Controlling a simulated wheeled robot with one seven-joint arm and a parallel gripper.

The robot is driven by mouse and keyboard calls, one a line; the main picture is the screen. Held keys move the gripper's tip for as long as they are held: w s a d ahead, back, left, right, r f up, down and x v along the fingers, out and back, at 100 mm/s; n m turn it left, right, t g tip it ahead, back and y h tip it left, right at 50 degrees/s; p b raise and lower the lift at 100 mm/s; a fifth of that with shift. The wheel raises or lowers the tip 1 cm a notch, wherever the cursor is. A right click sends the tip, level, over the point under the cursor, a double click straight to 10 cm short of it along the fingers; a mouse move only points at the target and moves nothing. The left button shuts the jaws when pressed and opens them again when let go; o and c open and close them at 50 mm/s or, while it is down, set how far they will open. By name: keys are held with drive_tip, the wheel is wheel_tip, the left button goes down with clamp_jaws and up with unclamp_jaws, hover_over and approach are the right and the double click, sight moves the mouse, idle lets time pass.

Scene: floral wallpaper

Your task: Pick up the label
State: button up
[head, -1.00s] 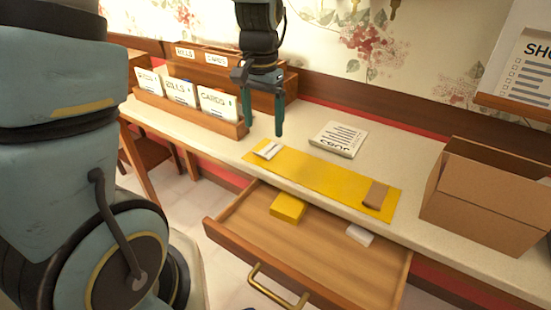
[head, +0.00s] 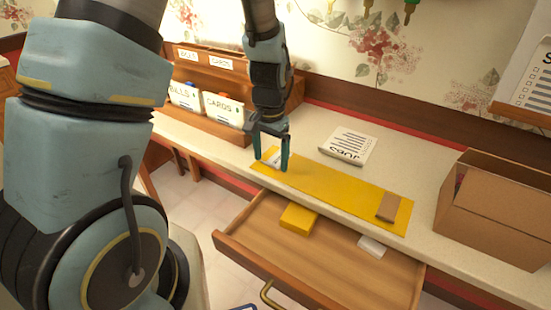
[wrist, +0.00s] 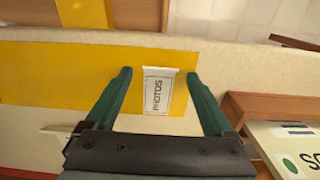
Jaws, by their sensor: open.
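The label (wrist: 158,92) is a small white card reading PHOTOS. It lies at the left end of the yellow mat (head: 335,185) on the counter. My gripper (head: 271,164) is open, its green fingers pointing down over that end of the mat. In the wrist view, my gripper (wrist: 160,75) has one finger on each side of the label, with gaps on both sides. The fingers partly hide the label in the head view. I cannot tell how high the fingertips are above the mat.
A brown block (head: 388,207) lies on the mat's right end. A notepad (head: 348,146) lies behind the mat. An open drawer (head: 340,254) below holds a yellow block (head: 298,218) and a white one (head: 371,246). A card rack (head: 205,125) stands left, a cardboard box (head: 497,215) right.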

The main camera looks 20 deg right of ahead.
drive_tip(key=shift+f, duration=0.3)
drive_tip(key=shift+c, duration=0.4)
clamp_jaws()
drive_tip(key=shift+r, duration=0.15)
